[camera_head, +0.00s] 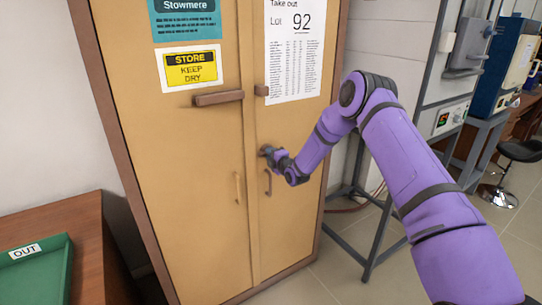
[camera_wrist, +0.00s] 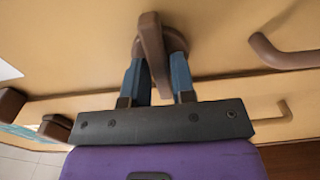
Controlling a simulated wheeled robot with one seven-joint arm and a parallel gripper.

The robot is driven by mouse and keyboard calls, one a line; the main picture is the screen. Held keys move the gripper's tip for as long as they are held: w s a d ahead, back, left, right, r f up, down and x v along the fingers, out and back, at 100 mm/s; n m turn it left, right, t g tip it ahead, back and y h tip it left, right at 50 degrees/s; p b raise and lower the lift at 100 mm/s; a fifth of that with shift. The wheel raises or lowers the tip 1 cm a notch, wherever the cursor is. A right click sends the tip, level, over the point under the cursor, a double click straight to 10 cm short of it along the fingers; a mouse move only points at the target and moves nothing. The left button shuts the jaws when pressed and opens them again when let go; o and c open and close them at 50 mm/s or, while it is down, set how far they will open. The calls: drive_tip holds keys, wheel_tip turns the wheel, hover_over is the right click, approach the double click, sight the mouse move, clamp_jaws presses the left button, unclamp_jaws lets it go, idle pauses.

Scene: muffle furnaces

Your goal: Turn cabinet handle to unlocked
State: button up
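The tan cabinet (camera_head: 195,160) has two doors and fills the left centre of the head view. Its brown turning handle (camera_wrist: 152,45) sits on a round base near the door seam. In the wrist view the handle lies between the two blue-grey fingers of my gripper (camera_wrist: 158,70), which appear to touch it on both sides. The handle runs roughly square to the door seam there. In the head view my gripper (camera_head: 270,153) is at the right door, just right of the seam, and mostly hides the handle.
A brown bar (camera_head: 218,98) crosses the left door above. Door pulls (camera_head: 238,188) and (camera_head: 268,182) are below the handle. A green tray (camera_head: 40,275) is on a wooden table at left. A grey metal stand (camera_head: 372,245) is right of the cabinet.

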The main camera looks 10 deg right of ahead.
clamp_jaws()
drive_tip(key=shift+m, duration=0.3)
drive_tip(key=m, duration=0.3)
drive_tip(key=shift+m, duration=0.3)
drive_tip(key=m, duration=0.4)
drive_tip(key=shift+m, duration=0.3)
drive_tip(key=m, duration=0.4)
drive_tip(key=shift+d+m, duration=0.1)
drive_tip(key=shift+m, duration=2.4)
